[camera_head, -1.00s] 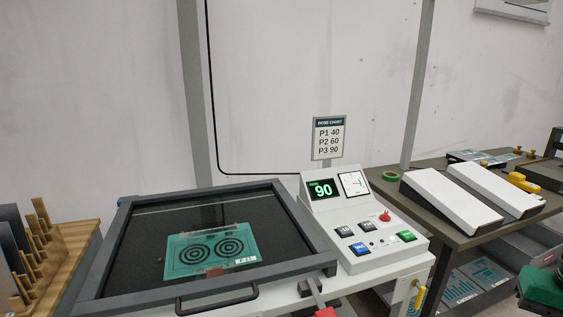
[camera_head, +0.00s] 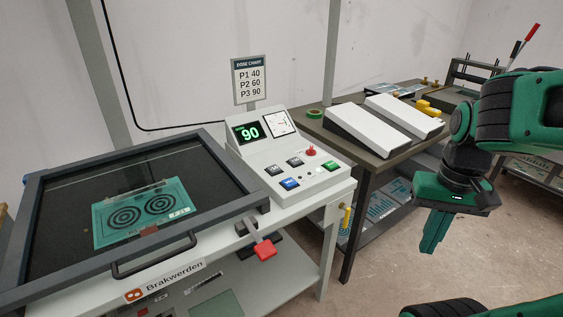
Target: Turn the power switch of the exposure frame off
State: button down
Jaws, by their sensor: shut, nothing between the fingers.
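The exposure frame (camera_head: 40,190) is a dark-framed glass lid on a white bench at the left, lying closed. A teal sheet with two ring targets (camera_head: 140,213) shows through its glass. Its control panel (camera_head: 318,190) is a sloped white box with a green display reading 90, a dial and several buttons. A small red switch (camera_head: 311,152) stands at the panel's right side; its exact position is too small to tell. A red-ended lever (camera_head: 264,249) sticks out below the frame's right corner. My green gripper (camera_head: 431,247) is shut and empty, pointing down, well right of the panel.
A dark table (camera_head: 375,165) behind the gripper holds two white sloped boxes (camera_head: 375,130) and a green tape roll (camera_head: 314,114). The dose chart sign (camera_head: 248,78) stands behind the panel. Open floor lies right of the bench.

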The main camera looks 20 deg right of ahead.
aim_at(308, 152)
jog(key=k, duration=1.3)
jog(key=z, duration=0.45)
jog(key=i, duration=2.15)
jog(key=u, duration=0.45)
